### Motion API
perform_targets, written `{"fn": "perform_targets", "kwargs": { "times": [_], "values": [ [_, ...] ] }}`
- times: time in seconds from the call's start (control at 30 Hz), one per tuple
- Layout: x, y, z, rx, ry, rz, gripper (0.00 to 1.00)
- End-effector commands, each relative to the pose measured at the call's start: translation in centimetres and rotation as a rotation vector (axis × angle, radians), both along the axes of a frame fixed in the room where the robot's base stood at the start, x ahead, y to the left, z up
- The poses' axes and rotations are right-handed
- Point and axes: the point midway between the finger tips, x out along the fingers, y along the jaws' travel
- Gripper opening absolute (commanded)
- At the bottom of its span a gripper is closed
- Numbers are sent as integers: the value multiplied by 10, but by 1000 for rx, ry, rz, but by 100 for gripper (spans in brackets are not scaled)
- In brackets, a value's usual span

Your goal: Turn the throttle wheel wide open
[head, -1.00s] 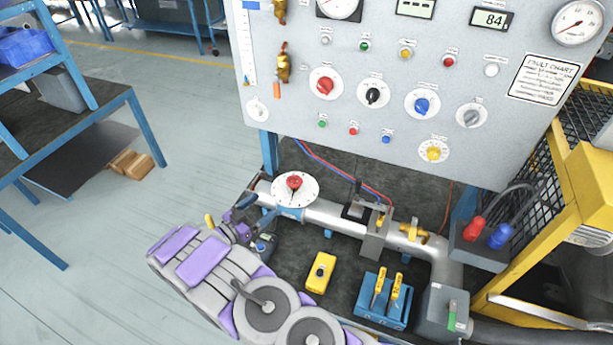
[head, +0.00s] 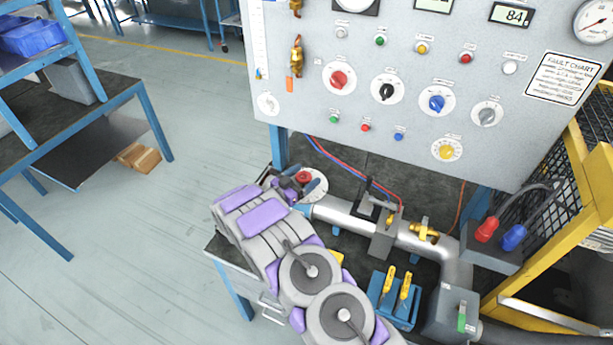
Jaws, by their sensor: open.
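A red wheel (head: 304,177) sits on a round white dial plate (head: 319,193) at the left end of the grey pipe. It looks like the throttle wheel, but no label on it is readable. My gripper (head: 300,183) is open right at the wheel, with its fingers close around or just above it. I cannot tell whether they touch the wheel. My arm and gripper cover part of the dial plate, and the pointer is hidden.
A grey panel (head: 400,65) with several knobs stands behind the pipe (head: 340,215). A blue block with yellow handles (head: 405,290) and a yellow valve (head: 424,229) are to the right. A yellow cage frame (head: 590,200) bounds the right side. Open floor (head: 140,250) lies left.

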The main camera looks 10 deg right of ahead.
Motion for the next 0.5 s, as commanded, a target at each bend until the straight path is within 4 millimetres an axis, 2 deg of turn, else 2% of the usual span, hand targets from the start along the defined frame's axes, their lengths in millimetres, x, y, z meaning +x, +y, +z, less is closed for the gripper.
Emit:
{"fn": "perform_targets", "kwargs": {
  "times": [0.2,0.47,0.5],
  "values": [
    [7,-13,0,3,1,0,84],
    [7,-14,0,2,1,1,84],
    [7,-13,0,2,1,1,80]
  ]
}}
